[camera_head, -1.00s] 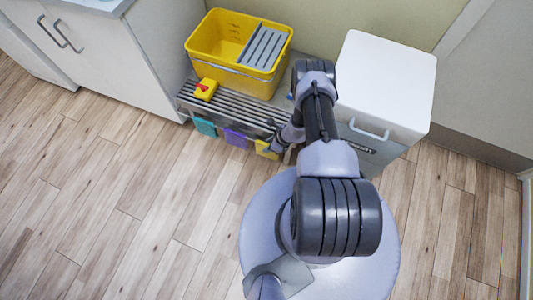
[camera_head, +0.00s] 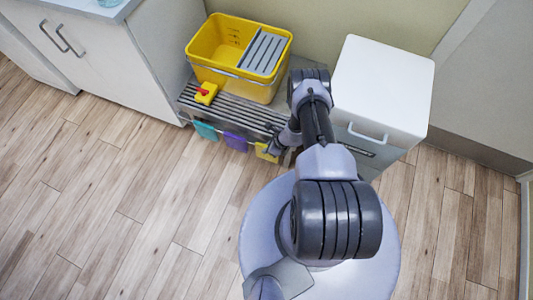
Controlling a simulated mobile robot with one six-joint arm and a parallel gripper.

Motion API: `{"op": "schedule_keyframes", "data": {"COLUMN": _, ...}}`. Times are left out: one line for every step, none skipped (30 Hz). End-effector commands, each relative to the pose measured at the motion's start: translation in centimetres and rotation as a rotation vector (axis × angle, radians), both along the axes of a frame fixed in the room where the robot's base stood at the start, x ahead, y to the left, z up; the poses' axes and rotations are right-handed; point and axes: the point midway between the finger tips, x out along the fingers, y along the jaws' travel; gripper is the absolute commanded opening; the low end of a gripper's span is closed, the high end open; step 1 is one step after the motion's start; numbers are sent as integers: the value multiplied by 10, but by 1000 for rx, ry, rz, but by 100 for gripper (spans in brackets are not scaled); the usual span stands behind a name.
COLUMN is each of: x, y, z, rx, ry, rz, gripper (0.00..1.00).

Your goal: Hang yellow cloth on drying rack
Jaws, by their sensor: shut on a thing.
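The yellow cloth (camera_head: 264,152) hangs at the right end of the front of a grey slatted rack (camera_head: 225,112), beside a purple cloth (camera_head: 236,142) and a teal cloth (camera_head: 206,130). My gripper (camera_head: 274,147) is at the yellow cloth's upper right and is shut on it. My forearm and wrist hide part of the rack's right end. The fingertips are small and dark here, and I cannot tell whether the cloth rests on the rack's rail.
A yellow bucket (camera_head: 212,45) with a grey wringer stands at the back of the rack. A small yellow object with a red part (camera_head: 206,92) lies on the slats. A white cabinet (camera_head: 385,80) stands close on the right. Wooden floor in front is clear.

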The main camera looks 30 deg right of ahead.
Motion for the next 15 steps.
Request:
{"op": "schedule_keyframes", "data": {"x": 0, "y": 0, "z": 14, "rx": 0, "ry": 0, "rz": 0, "gripper": 0}}
{"op": "schedule_keyframes", "data": {"x": 0, "y": 0, "z": 19, "rx": 0, "ry": 0, "rz": 0, "gripper": 0}}
{"op": "schedule_keyframes", "data": {"x": 0, "y": 0, "z": 25, "rx": 0, "ry": 0, "rz": 0, "gripper": 0}}
{"op": "schedule_keyframes", "data": {"x": 0, "y": 0, "z": 29, "rx": 0, "ry": 0, "rz": 0, "gripper": 0}}
{"op": "schedule_keyframes", "data": {"x": 0, "y": 0, "z": 33, "rx": 0, "ry": 0, "rz": -1, "gripper": 0}}
{"op": "schedule_keyframes", "data": {"x": 0, "y": 0, "z": 39, "rx": 0, "ry": 0, "rz": -1, "gripper": 0}}
{"op": "schedule_keyframes", "data": {"x": 1, "y": 0, "z": 43, "rx": 0, "ry": 0, "rz": -1, "gripper": 0}}
{"op": "schedule_keyframes", "data": {"x": 0, "y": 0, "z": 47, "rx": 0, "ry": 0, "rz": -1, "gripper": 0}}
{"op": "schedule_keyframes", "data": {"x": 0, "y": 0, "z": 53, "rx": 0, "ry": 0, "rz": -1, "gripper": 0}}
{"op": "schedule_keyframes", "data": {"x": 1, "y": 0, "z": 57, "rx": 0, "ry": 0, "rz": -1, "gripper": 0}}
{"op": "schedule_keyframes", "data": {"x": 0, "y": 0, "z": 61, "rx": -1, "ry": -1, "rz": 0, "gripper": 0}}
{"op": "schedule_keyframes", "data": {"x": 1, "y": 0, "z": 67, "rx": -1, "ry": -1, "rz": 0, "gripper": 0}}
{"op": "schedule_keyframes", "data": {"x": 0, "y": 0, "z": 71, "rx": -1, "ry": -1, "rz": 0, "gripper": 0}}
{"op": "schedule_keyframes", "data": {"x": 0, "y": 0, "z": 75, "rx": -1, "ry": -1, "rz": 0, "gripper": 0}}
{"op": "schedule_keyframes", "data": {"x": 0, "y": 0, "z": 80, "rx": -1, "ry": -1, "rz": 0, "gripper": 0}}
